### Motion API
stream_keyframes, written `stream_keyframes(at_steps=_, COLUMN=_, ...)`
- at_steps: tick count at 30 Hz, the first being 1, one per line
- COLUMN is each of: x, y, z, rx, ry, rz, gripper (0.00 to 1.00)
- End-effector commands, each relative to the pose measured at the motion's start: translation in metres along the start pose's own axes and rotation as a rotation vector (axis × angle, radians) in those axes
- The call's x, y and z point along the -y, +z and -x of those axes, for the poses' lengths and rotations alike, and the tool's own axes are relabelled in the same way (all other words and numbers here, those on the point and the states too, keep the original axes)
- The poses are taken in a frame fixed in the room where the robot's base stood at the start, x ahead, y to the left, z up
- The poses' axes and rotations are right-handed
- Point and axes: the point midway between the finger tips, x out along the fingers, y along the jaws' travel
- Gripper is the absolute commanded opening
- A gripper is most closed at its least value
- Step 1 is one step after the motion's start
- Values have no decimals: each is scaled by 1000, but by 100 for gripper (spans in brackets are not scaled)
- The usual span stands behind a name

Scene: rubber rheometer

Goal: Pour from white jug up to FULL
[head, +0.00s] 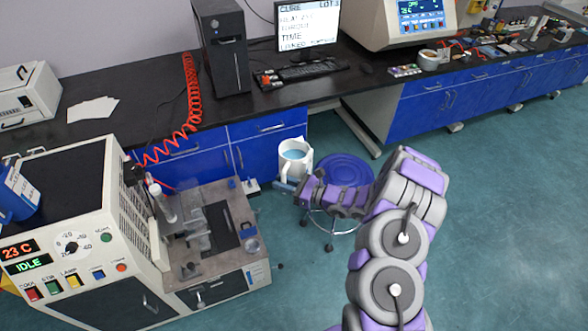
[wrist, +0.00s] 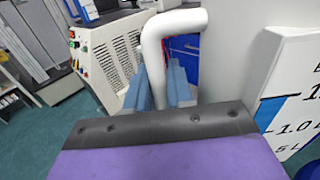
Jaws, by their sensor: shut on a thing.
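The white jug (head: 304,166) hangs beside the machine's right edge in the head view, looks roughly upright and holds pale blue liquid. My gripper (head: 284,187) is shut on its handle. In the wrist view, the white handle (wrist: 152,50) runs between the blue fingers of my gripper (wrist: 161,90). The jug's wall (wrist: 295,85) fills the right side there, with black scale marks and a blue band near the 1.0 mark. A blue container (head: 18,200) with a white label stands on the machine at the left. I cannot read a FULL mark anywhere.
The white machine (head: 125,215) at the left has a metal deck (head: 185,265) with a clear upright part. A blue stool (head: 335,170) stands behind my gripper. The black bench (head: 160,88) runs along the back; floor at right is clear.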

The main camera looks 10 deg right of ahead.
Motion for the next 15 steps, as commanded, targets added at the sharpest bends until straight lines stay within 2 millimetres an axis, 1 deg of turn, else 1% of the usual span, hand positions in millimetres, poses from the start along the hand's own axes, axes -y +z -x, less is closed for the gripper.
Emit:
stream_keyframes(at_steps=1, x=-5, y=-16, z=-5, rx=2, ry=10, rz=-1, gripper=0)
stream_keyframes(at_steps=5, x=-20, y=-49, z=-20, rx=8, ry=34, rz=-2, gripper=0)
stream_keyframes(at_steps=8, x=-33, y=-75, z=-34, rx=6, ry=52, rz=4, gripper=0)
stream_keyframes(at_steps=9, x=-40, y=-86, z=-40, rx=4, ry=59, rz=6, gripper=0)
stream_keyframes(at_steps=14, x=-68, y=-127, z=-63, rx=2, ry=91, rz=10, gripper=0)
stream_keyframes(at_steps=15, x=-76, y=-138, z=-68, rx=1, ry=100, rz=10, gripper=0)
